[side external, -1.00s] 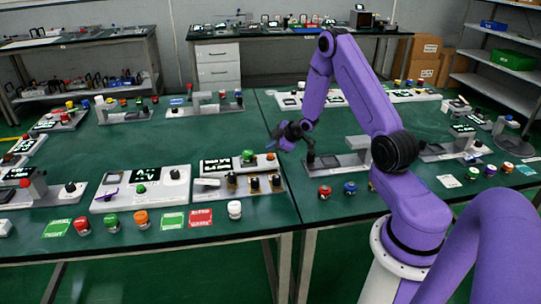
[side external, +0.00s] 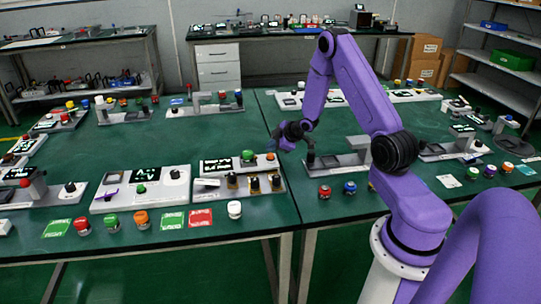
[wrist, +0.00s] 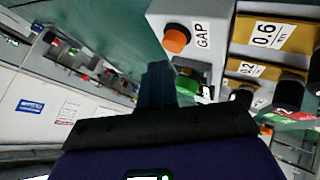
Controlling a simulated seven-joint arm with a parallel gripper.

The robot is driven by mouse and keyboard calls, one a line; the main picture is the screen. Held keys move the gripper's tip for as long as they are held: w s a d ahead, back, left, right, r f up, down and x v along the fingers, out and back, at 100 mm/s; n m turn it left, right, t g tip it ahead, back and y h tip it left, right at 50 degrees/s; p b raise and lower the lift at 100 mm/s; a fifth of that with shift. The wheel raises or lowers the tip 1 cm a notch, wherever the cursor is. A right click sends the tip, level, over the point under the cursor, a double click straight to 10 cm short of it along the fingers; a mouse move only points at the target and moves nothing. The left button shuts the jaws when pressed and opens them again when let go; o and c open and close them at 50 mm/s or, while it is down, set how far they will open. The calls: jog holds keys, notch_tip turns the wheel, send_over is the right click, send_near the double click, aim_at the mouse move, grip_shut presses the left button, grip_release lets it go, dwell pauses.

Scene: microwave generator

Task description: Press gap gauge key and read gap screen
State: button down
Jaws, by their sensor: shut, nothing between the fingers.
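The gap gauge key is an orange button (wrist: 176,38) labelled GAP, on a light-grey panel in the wrist view. It also shows as a small orange cap (side external: 270,157) at the right end of the gauge unit (side external: 282,184) in the side view. A small dark screen (side external: 216,166) with white marks sits at that unit's left; its text is too small to read. My gripper (wrist: 157,80) is shut and empty, its dark fingers apart from the key in the picture. In the side view my gripper (side external: 279,135) hangs above and behind the unit's right end.
A green knob (side external: 247,156) stands between screen and key. Several dark knobs with brass blocks (side external: 254,185) line the unit's front. A grey stand (side external: 345,161) is to the right. Red (side external: 324,191) and blue (side external: 350,187) buttons sit on the green bench.

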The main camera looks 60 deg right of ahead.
aim_at(272, 156)
jog(key=shift+f, duration=0.2)
jog(key=shift+f, duration=0.25)
jog(key=shift+f, duration=0.55)
dwell(1.0)
jog(key=shift+r, duration=1)
jog(key=shift+r, duration=0.1)
jog(key=shift+r, duration=2.4)
